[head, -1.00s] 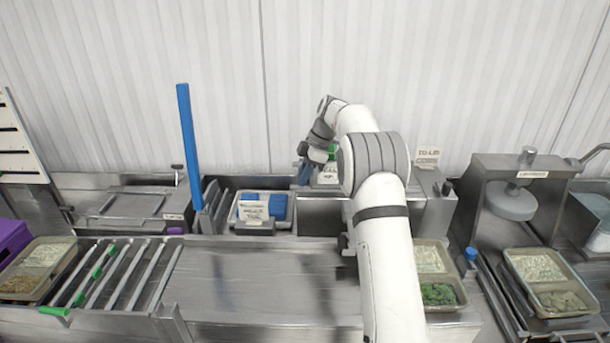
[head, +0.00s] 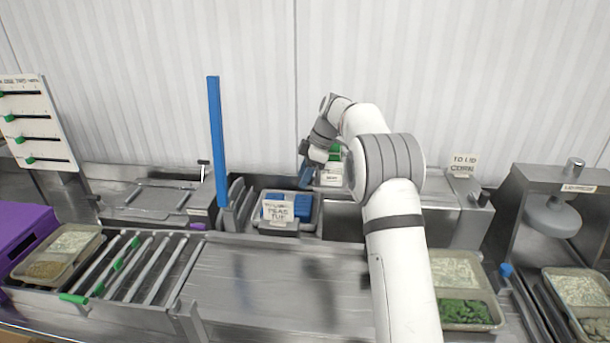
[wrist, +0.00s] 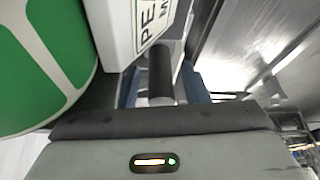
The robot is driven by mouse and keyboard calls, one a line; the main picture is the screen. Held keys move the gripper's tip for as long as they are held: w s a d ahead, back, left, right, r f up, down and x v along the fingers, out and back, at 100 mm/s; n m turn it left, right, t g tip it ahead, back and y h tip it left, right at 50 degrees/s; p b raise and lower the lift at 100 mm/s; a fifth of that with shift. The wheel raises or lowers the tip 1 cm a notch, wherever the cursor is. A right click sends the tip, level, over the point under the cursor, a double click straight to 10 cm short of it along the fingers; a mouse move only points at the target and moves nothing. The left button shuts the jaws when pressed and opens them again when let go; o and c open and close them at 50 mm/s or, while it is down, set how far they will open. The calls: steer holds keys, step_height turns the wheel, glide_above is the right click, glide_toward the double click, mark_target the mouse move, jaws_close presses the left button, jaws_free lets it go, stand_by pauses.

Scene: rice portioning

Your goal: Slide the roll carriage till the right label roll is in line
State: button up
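My gripper (head: 306,174) reaches over the back of the bench to the label unit. In the wrist view its blue-grey fingers stand on either side of a dark round handle (wrist: 160,75) and look shut on it, though the contact is partly hidden. A roll with a green side (wrist: 40,60) fills the left of that view, close to my gripper. A white block marked "PEA M..." (wrist: 138,25) stands beside it. In the head view a bit of green roll (head: 336,151) and a white card (head: 331,178) show beside my gripper. The rest of the carriage is hidden by my arm.
A tub with a "PEAS TUF" card (head: 279,212) and a blue post (head: 217,140) stand left of my gripper. A "TO LID CORN" card (head: 464,162) stands right. A tray with green food (head: 495,322) lies beside my arm. The steel top (head: 270,275) in front is clear.

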steer(key=shift+r, duration=0.1)
steer(key=b+v, duration=0.1)
steer(key=v, duration=0.6)
steer(key=shift+d+r, duration=0.2)
steer(key=shift+r, duration=0.1)
steer(key=s+d+r+m+t+h+b, duration=0.15)
steer(key=s+m, duration=0.35)
steer(key=s, duration=0.6)
steer(key=s+d+r+m+h, duration=0.1)
steer(key=s+r+m, duration=0.3)
steer(key=s, duration=0.7)
steer(key=s+d+f+m+t+h, duration=0.1)
steer(key=s+f+m, duration=0.3)
steer(key=s, duration=0.6)
steer(key=s+d+f+m+t+h, duration=0.1)
steer(key=s+f+m, duration=0.4)
steer(key=s+f, duration=0.3)
steer(key=s, duration=0.3)
steer(key=shift+s+d+b, duration=0.25)
steer(key=shift+d+b, duration=0.05)
